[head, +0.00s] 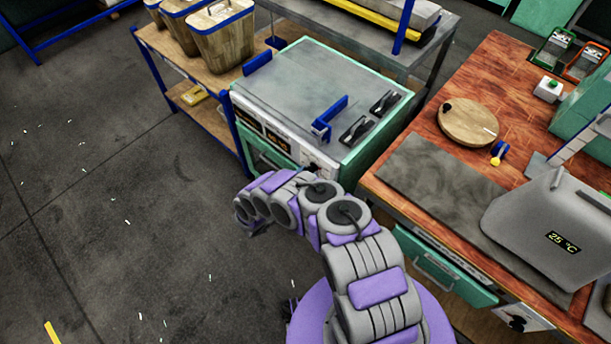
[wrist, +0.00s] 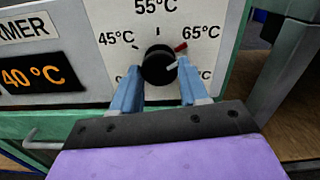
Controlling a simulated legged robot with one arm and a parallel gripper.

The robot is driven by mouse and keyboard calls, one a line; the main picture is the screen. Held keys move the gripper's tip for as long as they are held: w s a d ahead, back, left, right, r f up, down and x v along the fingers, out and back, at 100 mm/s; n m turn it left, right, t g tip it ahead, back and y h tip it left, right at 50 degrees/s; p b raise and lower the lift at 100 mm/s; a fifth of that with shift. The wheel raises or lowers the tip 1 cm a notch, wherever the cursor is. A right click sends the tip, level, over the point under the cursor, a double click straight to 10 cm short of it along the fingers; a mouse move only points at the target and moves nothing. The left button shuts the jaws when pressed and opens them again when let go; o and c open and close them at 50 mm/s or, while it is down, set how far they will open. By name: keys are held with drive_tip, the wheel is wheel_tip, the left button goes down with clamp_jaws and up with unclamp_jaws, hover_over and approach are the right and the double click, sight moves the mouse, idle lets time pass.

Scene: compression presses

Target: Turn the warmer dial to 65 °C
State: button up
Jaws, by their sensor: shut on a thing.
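The warmer (head: 320,85) is a mint-green box with a grey top, and its front panel faces me. In the wrist view its white panel (wrist: 92,20) carries a black round dial (wrist: 158,62) ringed by labels including 45 °C, 55 °C and 65 °C. A red mark (wrist: 181,47) lies at the dial's upper right, toward 65 °C. A pale mark shows on the dial's right side. The warmer's display (wrist: 42,75) reads 40 °C in orange. My gripper (wrist: 160,80) is shut on the dial, one blue finger on each side. The lower labels are partly hidden by the fingers.
A wooden bench (head: 455,155) stands to the right with a round wooden board (head: 468,122) and a grey machine (head: 550,225) showing 25 °C. A shelf with wooden bins (head: 222,40) stands at the left back.

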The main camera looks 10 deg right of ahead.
drive_tip(key=shift+a+f+m, duration=0.1)
drive_tip(key=shift+m, duration=0.4)
drive_tip(key=o, duration=1.1)
drive_tip(key=shift+c, duration=0.2)
drive_tip(key=b+v, duration=0.2)
drive_tip(key=v, duration=1.5)
drive_tip(key=shift+a, duration=0.15)
